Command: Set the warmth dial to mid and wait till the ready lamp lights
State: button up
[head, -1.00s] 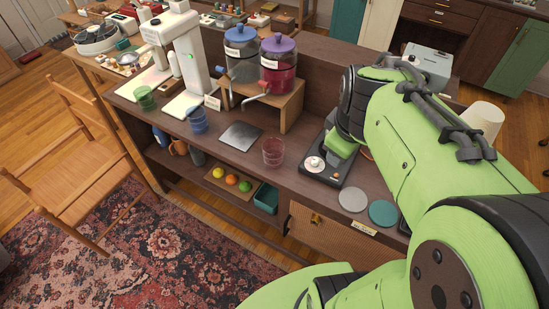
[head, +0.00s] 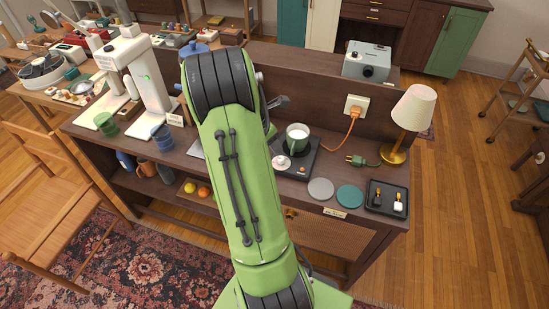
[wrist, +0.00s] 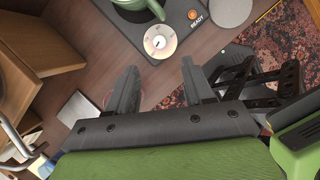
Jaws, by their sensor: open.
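The warmer is a black plate (head: 312,151) on the wooden counter, with a green-and-white pot (head: 297,138) standing on it. Its white dial (head: 282,163) is at the front left corner and also shows in the wrist view (wrist: 160,41); I cannot read its setting for sure. The small orange-brown ready lamp (head: 302,170) sits beside it, near the word READY in the wrist view (wrist: 192,14); I see no clear glow. My gripper (wrist: 160,88) is open and empty, its fingers apart from the dial. The arm mostly hides it in the head view.
Grey (head: 320,189) and teal (head: 350,196) discs and a black tray (head: 388,198) lie right of the warmer. A lamp (head: 408,122) and plugged-in orange cord (head: 353,123) stand behind. A wooden stand (wrist: 35,40) and metal plate (wrist: 88,109) show in the wrist view.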

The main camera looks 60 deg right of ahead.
aim_at(281, 158)
jog(key=b+x, duration=0.1)
jog(key=x, duration=1)
jog(key=shift+r, duration=0.1)
grip_shut()
